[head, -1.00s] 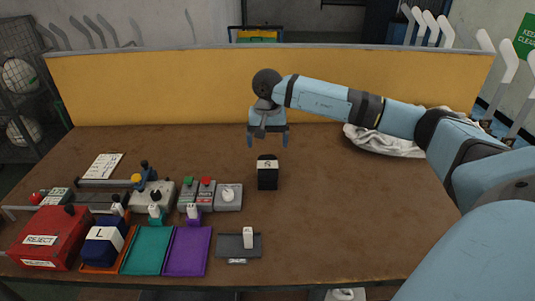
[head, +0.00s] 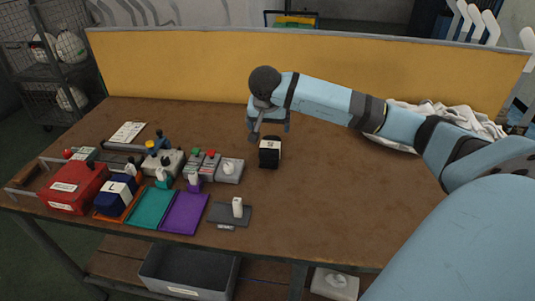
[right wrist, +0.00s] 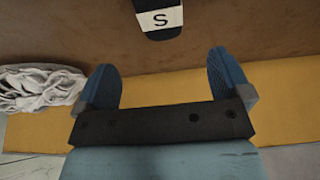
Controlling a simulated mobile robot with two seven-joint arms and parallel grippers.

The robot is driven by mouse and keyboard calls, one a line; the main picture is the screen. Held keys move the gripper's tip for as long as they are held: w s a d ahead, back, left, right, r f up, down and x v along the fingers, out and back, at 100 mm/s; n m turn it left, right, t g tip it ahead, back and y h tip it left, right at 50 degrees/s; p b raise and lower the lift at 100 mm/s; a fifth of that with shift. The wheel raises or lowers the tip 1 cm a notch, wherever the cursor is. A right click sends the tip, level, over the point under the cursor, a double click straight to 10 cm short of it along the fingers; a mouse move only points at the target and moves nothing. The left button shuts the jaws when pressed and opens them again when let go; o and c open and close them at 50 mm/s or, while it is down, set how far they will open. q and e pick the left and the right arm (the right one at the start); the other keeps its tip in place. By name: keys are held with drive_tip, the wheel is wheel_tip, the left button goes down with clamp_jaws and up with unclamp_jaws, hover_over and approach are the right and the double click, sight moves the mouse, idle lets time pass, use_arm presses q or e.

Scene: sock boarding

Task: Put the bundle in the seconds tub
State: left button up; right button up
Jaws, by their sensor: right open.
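A black bundle with a white band (head: 269,146) stands on the table near its middle. In the right wrist view the bundle (right wrist: 160,20) shows an S on its band, ahead of the fingers. My right gripper (head: 269,131) is open and empty, just behind and above the bundle in the head view. Its two blue fingers (right wrist: 162,72) are spread apart with nothing between them. A grey tub (head: 165,284) sits on the shelf below the table's front edge; its label is too small to read, so I cannot tell if it is the seconds tub. My left gripper is out of view.
At left on the table are a red box (head: 75,188), a navy L bundle (head: 115,191), a teal tray (head: 152,208), a purple tray (head: 185,213) and a grey stand (head: 231,215). White cloth (head: 450,118) lies at the back right. The table's right-hand middle is clear.

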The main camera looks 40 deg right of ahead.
sight(270, 145)
drive_tip(key=x, duration=0.8)
drive_tip(key=shift+w+f+b, duration=0.1)
drive_tip(key=shift+f+b, duration=0.2)
drive_tip(key=shift+b, duration=0.1)
drive_tip(key=shift+b+x, duration=0.3)
drive_tip(key=shift+x, duration=2.35)
drive_tip(key=shift+f, duration=0.15)
drive_tip(key=c, duration=1.1)
drive_tip(key=shift+a, duration=0.1)
drive_tip(key=shift+c, duration=0.2)
